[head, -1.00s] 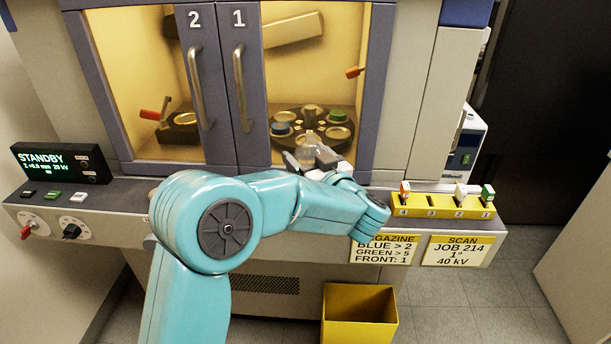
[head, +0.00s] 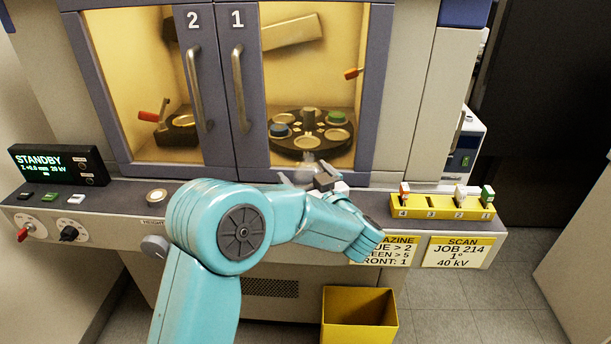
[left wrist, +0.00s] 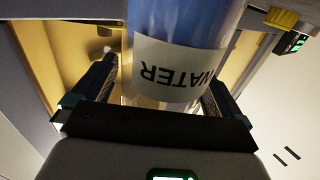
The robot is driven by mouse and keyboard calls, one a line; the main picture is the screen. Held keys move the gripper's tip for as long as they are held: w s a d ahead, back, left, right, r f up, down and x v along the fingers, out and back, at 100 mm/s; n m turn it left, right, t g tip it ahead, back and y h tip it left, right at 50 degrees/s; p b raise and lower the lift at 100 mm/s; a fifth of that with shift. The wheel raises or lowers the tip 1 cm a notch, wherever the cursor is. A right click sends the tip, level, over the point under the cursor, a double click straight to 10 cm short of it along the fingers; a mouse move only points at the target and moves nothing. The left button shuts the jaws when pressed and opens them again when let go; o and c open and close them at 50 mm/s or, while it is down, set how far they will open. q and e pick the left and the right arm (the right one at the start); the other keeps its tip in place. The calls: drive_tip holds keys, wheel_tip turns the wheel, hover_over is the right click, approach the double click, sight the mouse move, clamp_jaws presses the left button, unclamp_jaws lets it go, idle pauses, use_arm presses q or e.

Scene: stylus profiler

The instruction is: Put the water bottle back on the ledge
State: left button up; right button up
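The clear water bottle (head: 308,166) is mostly hidden behind my left gripper (head: 306,180) in the head view. In the left wrist view the bottle (left wrist: 180,55) is between my two fingers, with a white label reading WATER upside down and a blue part above it. The fingers lie close along both its sides, and I take them as shut on it. The grey ledge (head: 122,198) runs along the front of the cabinet, and the bottle is over its middle. Whether its base touches the ledge is hidden. My right gripper is not in view.
Cabinet doors 1 (head: 248,140) and 2 (head: 208,145) are shut behind the bottle. A yellow magazine (head: 432,212) with several small pieces stands to the right, a STANDBY display (head: 58,165) to the left. A yellow bin (head: 360,312) is on the floor below.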

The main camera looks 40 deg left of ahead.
use_arm(q)
drive_tip(key=shift+r, duration=0.1)
drive_tip(key=shift+r, duration=0.3)
drive_tip(key=v, duration=1.2)
drive_tip(key=shift+f, duration=0.15)
